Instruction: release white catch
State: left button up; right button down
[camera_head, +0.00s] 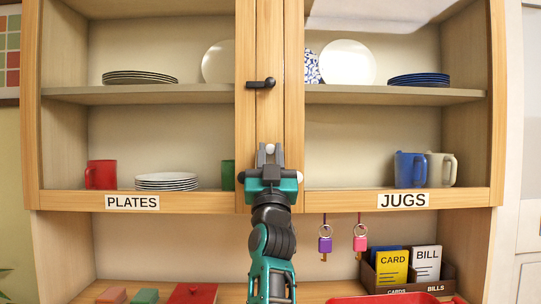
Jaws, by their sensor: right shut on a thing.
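The white catch (270,148) is a small pale knob low on the central wooden post of the wall cupboard. My right gripper (269,155) reaches up from below and is shut on it, so the fingers hide most of the catch. I cannot tell which way the catch is turned. A black catch (261,83) with a sideways handle sits higher on the same post, apart from the gripper. My left gripper is not in view.
The shelves hold plates, a red mug (101,174), a blue jug (410,169) and a cream jug (441,169). Purple (325,244) and pink (360,243) key tags hang below, right of my arm. A card box (447,287) stands lower right.

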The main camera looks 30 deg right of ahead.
jog(key=shift+f, duration=0.1)
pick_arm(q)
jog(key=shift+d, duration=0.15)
pick_arm(e)
jog(key=c, duration=0.9)
grip_release()
jog(key=shift+c, duration=0.2)
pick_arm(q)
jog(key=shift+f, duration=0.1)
pick_arm(e)
jog(key=shift+s+a+f, duration=0.1)
jog(key=shift+s+f, duration=0.05)
jog(key=shift+f, duration=0.05)
pick_arm(q)
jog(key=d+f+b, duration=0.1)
jog(key=b, duration=0.1)
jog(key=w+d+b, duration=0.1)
jog(key=b, duration=0.2)
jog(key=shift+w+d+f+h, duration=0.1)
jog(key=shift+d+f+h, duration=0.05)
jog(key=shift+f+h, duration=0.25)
pick_arm(e)
jog(key=v, duration=1.2)
jog(key=shift+s+a, duration=0.1)
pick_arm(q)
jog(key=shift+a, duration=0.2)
pick_arm(e)
jog(key=shift+f, duration=0.1)
